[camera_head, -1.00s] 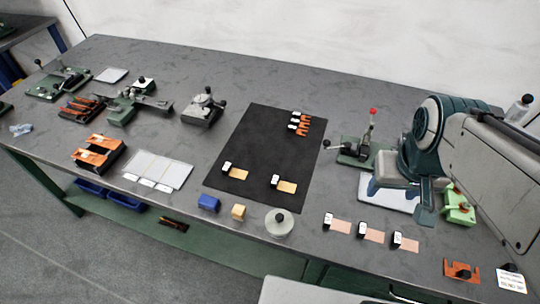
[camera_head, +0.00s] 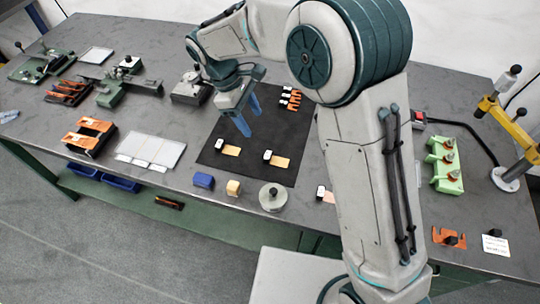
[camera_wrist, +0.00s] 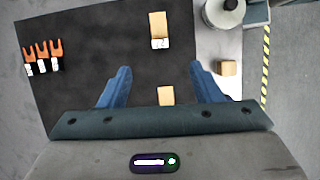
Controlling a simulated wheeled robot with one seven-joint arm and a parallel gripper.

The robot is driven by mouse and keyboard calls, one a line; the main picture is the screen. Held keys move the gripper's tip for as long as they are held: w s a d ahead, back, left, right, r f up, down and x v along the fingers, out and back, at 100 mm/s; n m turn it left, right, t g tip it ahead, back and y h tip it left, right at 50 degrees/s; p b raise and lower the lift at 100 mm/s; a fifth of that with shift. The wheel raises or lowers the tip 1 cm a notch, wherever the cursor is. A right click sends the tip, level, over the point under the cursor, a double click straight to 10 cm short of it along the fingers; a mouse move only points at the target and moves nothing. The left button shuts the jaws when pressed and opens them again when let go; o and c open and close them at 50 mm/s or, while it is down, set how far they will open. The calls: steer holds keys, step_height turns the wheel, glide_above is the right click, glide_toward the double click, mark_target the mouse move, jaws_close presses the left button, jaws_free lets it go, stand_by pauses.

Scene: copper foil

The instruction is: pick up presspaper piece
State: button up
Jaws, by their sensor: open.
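Two tan presspaper pieces lie on the black mat (camera_head: 222,170), each with a white and black block at its left end: the left piece (camera_head: 231,151) and the right piece (camera_head: 281,162). My gripper (camera_head: 248,118) is open and empty above the mat, behind the left piece in the head view. In the wrist view, the left piece (camera_wrist: 166,96) shows low between the open fingers (camera_wrist: 160,68), its lower part hidden by my gripper body. The right piece (camera_wrist: 158,24) is farther up, beyond the fingertips.
Orange forked pieces (camera_head: 293,98) lie at the mat's back right. A blue block (camera_head: 203,180), a yellowish block (camera_head: 233,188) and a round metal weight (camera_head: 272,197) stand in front of the mat. A white sheet tray (camera_head: 150,150) lies to its left.

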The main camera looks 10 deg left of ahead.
steer(key=p, duration=0.1)
glide_above(267, 155)
steer(key=a, duration=0.2)
step_height(267, 155, down, 8)
steer(key=shift+d+f, duration=0.1)
steer(key=shift+f, duration=0.1)
steer(key=shift+a+p+x, duration=0.15)
steer(key=shift+p+x, duration=0.25)
steer(key=shift+x, duration=0.9)
steer(key=shift+a+p+x, duration=0.15)
steer(key=shift+p+x, duration=0.25)
steer(key=shift+x, duration=0.9)
steer(key=shift+w+f, duration=0.15)
steer(key=shift+w, duration=0.05)
steer(key=c, duration=1.1)
